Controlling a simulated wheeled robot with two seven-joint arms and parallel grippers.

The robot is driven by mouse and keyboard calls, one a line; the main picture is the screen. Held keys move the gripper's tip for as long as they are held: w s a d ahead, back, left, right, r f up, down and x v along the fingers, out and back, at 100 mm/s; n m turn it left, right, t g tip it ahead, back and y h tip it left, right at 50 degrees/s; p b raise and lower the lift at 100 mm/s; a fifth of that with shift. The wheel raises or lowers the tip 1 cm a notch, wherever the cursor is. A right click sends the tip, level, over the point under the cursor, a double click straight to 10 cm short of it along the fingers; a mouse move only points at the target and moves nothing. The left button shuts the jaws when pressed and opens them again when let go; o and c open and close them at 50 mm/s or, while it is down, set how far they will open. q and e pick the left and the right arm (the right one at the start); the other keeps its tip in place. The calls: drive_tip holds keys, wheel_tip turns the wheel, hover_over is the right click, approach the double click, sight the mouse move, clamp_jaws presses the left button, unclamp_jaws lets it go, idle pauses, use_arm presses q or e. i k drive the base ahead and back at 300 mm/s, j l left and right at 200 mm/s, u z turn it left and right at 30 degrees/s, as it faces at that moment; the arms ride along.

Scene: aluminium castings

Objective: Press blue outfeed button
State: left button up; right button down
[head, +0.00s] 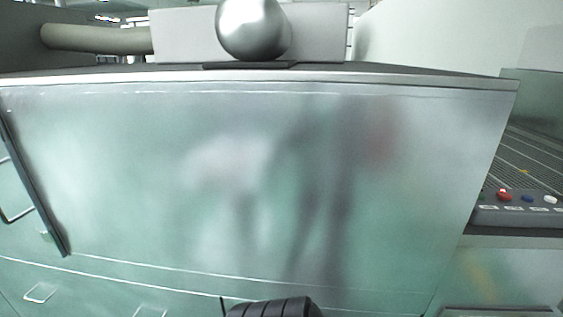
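A small blue button (528,198) sits on a grey control strip (520,214) at the right edge of the head view. It is between a red button (504,194) and a white button (551,199). Small labels lie under the buttons, too small to read. Neither of my grippers can be made out in this view, so their distance from the blue button does not show.
A broad pale-green metal cabinet (130,180) with a grey top edge fills the middle. A shiny metal ball (252,28) rests on a dark plate on top. A slatted grey conveyor bed (540,160) lies behind the buttons. A black ribbed part shows at bottom centre.

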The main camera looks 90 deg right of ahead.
sight(528, 198)
drive_tip(key=z, duration=0.45)
drive_tip(key=l+z, duration=0.1)
drive_tip(key=z, duration=0.85)
drive_tip(key=l+z, duration=0.1)
drive_tip(key=z, duration=1.3)
drive_tip(key=k+j+z, duration=0.15)
drive_tip(key=z, duration=1.4)
